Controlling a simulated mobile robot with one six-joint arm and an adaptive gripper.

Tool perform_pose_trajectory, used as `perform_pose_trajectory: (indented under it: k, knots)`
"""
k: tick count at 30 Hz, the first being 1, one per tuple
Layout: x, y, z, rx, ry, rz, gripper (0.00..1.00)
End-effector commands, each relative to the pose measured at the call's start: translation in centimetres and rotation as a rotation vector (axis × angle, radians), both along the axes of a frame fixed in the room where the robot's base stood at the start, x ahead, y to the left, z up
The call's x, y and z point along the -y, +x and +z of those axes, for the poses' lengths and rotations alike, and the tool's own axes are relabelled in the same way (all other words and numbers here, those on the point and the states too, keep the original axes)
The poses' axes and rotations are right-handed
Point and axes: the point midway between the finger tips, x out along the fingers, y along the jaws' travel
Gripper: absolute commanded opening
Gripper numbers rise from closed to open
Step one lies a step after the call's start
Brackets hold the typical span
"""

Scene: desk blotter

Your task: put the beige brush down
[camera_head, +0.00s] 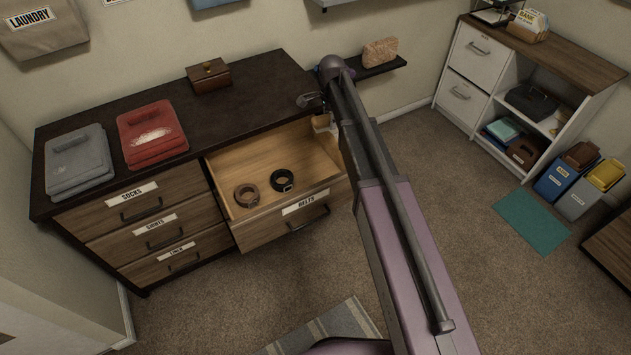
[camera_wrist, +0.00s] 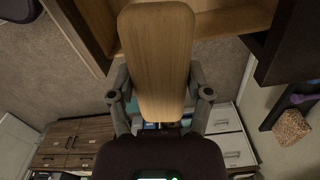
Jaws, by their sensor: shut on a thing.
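The beige brush (camera_wrist: 157,50) fills the upper middle of the wrist view, its broad wood-coloured face toward the camera. My gripper (camera_wrist: 160,95) is shut on it, one finger at each side. In the head view my gripper (camera_head: 314,101) is at the right end of the dark dresser, by the back right corner of the open belts drawer. A small beige part, seemingly the brush (camera_head: 323,122), shows below it; my arm hides much there. I cannot tell whether the brush touches anything.
The open belts drawer (camera_head: 265,225) holds a brown belt (camera_head: 247,194) and a black belt (camera_head: 282,180). The dresser top (camera_head: 245,110) carries grey and red folded items (camera_head: 150,135) and a small wooden box (camera_head: 209,76).

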Motion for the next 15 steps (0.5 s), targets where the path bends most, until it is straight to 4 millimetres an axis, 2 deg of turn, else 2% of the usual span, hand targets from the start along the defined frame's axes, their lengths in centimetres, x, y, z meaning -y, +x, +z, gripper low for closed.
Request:
perform_pose_trajectory:
  k: [1, 15]
  knots:
    - [-0.3, 0.0, -1.8, 0.000, 0.000, 0.011, 0.07]
    - [-2.7, -0.1, -9.7, 0.000, 0.000, 0.107, 0.07]
